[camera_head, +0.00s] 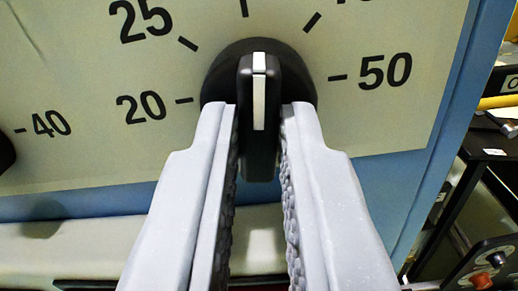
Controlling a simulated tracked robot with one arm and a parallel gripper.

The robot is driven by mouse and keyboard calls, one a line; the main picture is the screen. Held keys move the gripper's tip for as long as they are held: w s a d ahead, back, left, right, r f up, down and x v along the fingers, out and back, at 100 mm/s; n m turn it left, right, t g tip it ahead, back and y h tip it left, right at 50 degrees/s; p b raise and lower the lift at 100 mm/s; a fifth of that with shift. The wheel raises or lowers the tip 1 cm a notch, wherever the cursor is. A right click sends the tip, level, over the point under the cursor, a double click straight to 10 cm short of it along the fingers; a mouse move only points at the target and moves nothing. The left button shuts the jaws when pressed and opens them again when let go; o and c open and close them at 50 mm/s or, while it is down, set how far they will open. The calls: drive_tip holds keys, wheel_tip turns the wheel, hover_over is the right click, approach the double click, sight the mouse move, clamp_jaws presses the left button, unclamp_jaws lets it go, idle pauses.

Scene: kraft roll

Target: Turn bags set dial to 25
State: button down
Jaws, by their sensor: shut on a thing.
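The bags set dial is a black round knob (213,85) with a raised grip bar and a white pointer line (259,90), on a cream panel. The bar stands upright in the picture. Its white line points up, a little right of the top tick (244,8) and clockwise of the 25 mark (140,20). The 20 mark (141,107) is at left and the 50 mark (385,71) at right. My gripper (261,110) is shut on the bar, one pale finger on each side. The lower part of the knob is partly hidden by the fingers.
Another dial with a 40 mark (51,123) is cut off at the left edge. A blue frame (440,130) borders the panel. A pale ledge (80,245) runs below. A dark box with red buttons (490,268) is at lower right.

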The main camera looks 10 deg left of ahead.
drive_tip(key=n+b, duration=0.2)
drive_tip(key=f+n+b, duration=0.1)
drive_tip(key=n+b, duration=0.1)
drive_tip(key=shift+d+n, duration=0.1)
drive_tip(key=shift+n, duration=0.2)
drive_tip(key=n+b, duration=0.2)
drive_tip(key=n, duration=0.1)
drive_tip(key=shift+r, duration=0.1)
drive_tip(key=shift+r+n+b, duration=0.25)
drive_tip(key=shift+n+b, duration=0.6)
drive_tip(key=shift+n, duration=0.55)
drive_tip(key=shift+r, duration=0.1)
drive_tip(key=c, duration=1.5)
unclamp_jaws()
drive_tip(key=shift+w+a, duration=0.15)
drive_tip(key=shift+a, duration=0.05)
drive_tip(key=shift+o, duration=0.2)
drive_tip(key=shift+s, duration=0.2)
